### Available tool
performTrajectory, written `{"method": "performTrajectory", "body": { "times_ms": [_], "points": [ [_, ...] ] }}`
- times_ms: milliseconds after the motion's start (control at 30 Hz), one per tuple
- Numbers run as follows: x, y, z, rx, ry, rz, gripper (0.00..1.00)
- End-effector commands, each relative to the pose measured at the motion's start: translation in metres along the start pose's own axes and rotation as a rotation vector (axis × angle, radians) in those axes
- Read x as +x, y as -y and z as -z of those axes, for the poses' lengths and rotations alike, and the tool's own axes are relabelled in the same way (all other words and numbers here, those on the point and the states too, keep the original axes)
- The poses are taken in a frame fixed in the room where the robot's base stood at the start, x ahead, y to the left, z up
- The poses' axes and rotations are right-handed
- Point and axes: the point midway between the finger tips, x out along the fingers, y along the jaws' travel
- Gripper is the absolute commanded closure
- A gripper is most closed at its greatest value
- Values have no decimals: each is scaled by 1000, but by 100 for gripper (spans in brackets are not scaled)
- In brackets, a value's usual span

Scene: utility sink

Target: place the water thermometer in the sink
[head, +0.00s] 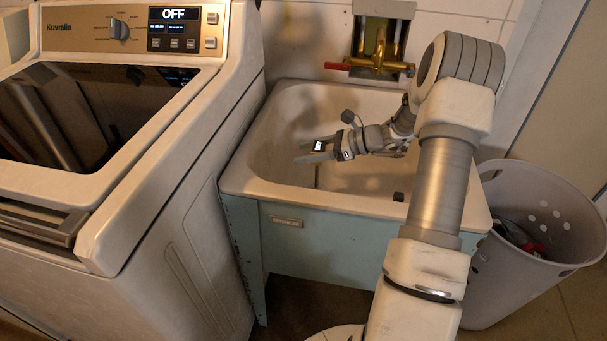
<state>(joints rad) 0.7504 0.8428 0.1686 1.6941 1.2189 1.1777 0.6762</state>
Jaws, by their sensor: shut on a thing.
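The water thermometer (319,146) is a small dark piece with a lit white display. It is between the fingers of my gripper (314,152), which is shut on it. A thin dark line, perhaps its probe, shows below the fingers. The gripper reaches in from the right and points left, over the basin of the white sink (262,188). The thermometer appears held above the basin floor; the exact height is hard to tell. The fingers hide part of it.
A brass faucet (378,62) with a red handle stands behind the sink. A small black object (398,197) sits on the front rim. A washing machine (170,150) stands close on the left. A laundry basket (530,225) stands on the right.

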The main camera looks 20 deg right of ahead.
Motion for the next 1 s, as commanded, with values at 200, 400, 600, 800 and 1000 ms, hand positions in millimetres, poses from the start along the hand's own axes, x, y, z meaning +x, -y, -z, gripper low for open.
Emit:
{"method": "performTrajectory", "body": {
  "times_ms": [200,400,600,800,1000],
  "points": [
    [18,-12,5,-2,2,0,100],
    [28,-13,27,0,2,-1,100],
    [33,-12,42,-2,2,1,100],
    [33,-12,41,-2,2,1,100],
    [34,-12,44,-2,1,1,21]
  ]
}}
